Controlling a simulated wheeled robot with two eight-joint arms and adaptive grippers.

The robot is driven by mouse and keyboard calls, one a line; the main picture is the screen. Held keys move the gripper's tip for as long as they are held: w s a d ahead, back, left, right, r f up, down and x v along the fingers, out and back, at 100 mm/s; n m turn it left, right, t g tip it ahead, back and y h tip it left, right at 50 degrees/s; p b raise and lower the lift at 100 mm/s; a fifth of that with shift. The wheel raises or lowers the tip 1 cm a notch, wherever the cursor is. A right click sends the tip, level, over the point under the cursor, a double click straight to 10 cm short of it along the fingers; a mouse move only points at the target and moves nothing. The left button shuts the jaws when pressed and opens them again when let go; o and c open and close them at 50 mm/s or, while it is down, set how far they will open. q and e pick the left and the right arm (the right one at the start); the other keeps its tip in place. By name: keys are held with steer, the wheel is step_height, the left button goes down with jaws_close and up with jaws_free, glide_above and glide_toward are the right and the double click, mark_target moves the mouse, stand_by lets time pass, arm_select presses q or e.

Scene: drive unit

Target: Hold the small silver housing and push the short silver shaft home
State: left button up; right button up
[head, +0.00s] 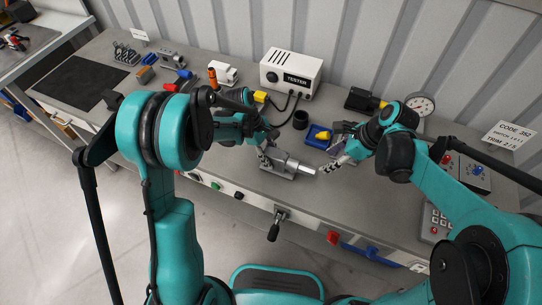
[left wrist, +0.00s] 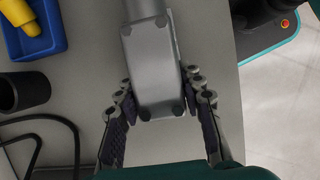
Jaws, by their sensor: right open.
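The small silver housing (head: 277,171) sits near the front edge of the bench in the head view. In the left wrist view the grey housing (left wrist: 157,75) fills the space between my left gripper's fingers. My left gripper (head: 266,158) is at the housing's left end, its two fingers (left wrist: 160,90) closed against opposite sides of it. The short silver shaft (head: 308,169) sticks out from the housing's right end, partly inside it.
A blue tray (head: 318,143) with a yellow part and a dark cup (head: 300,120) stand behind the housing. The tester box (head: 291,72) is at the back, with black cables. A lever (head: 275,226) and a blue handle (head: 362,247) project from the bench front.

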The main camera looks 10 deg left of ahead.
arm_select(q)
steer(key=o, duration=0.5)
steer(key=v, duration=1.2)
steer(key=s+a+r+m+t+y, duration=0.1)
steer(key=s+a+m+t, duration=0.1)
steer(key=s+m, duration=0.3)
steer(key=s+a+r+m+t+y, duration=0.2)
steer(key=s+m+t, duration=0.1)
steer(key=s+m, duration=0.2)
steer(key=s+a+r+m+t+y, duration=0.1)
steer(key=s+a+r+m+t, duration=0.1)
steer(key=s, duration=0.5)
steer(key=shift+s+m+t, duration=0.15)
steer(key=shift+m+t, duration=0.45)
steer(key=shift+m, duration=0.8)
arm_select(e)
steer(key=s+d+r+n+t+h, duration=0.2)
steer(key=s+n, duration=0.3)
steer(key=n, duration=0.5)
steer(key=s+d+r+n+t+h, duration=0.3)
steer(key=s+n, duration=0.3)
steer(key=n, duration=0.5)
steer(key=shift+d+r+t, duration=0.2)
steer(key=shift+d+t, duration=0.1)
steer(key=shift+d, duration=0.55)
